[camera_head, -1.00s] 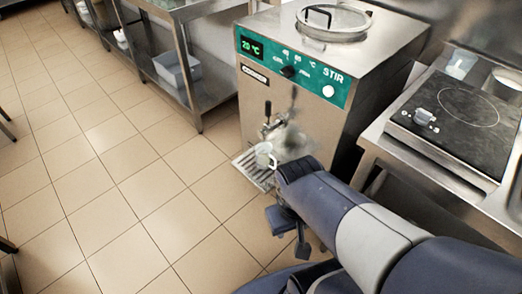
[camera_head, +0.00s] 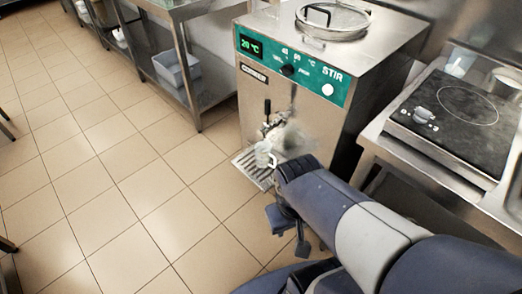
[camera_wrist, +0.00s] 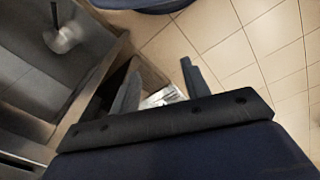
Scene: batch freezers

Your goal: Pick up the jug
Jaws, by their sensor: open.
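The jug (camera_head: 263,155) is small, pale and upright, with a handle. In the head view it stands on the slatted drip tray (camera_head: 248,166) under the machine's tap (camera_head: 268,125). My arm reaches in from the lower right, and its front end is just right of the jug. In the wrist view my gripper (camera_wrist: 160,72) is open, its two fingers spread apart. A pale, slatted patch shows between the fingers, probably the drip tray. I cannot make out the jug clearly there; the gripper body may hide it.
The steel batch freezer (camera_head: 293,85) with its green panel stands just behind the tray. A counter with a black hob (camera_head: 455,105) is at the right. A steel shelf with a grey bin (camera_head: 177,70) is at the back. The tiled floor at left is clear.

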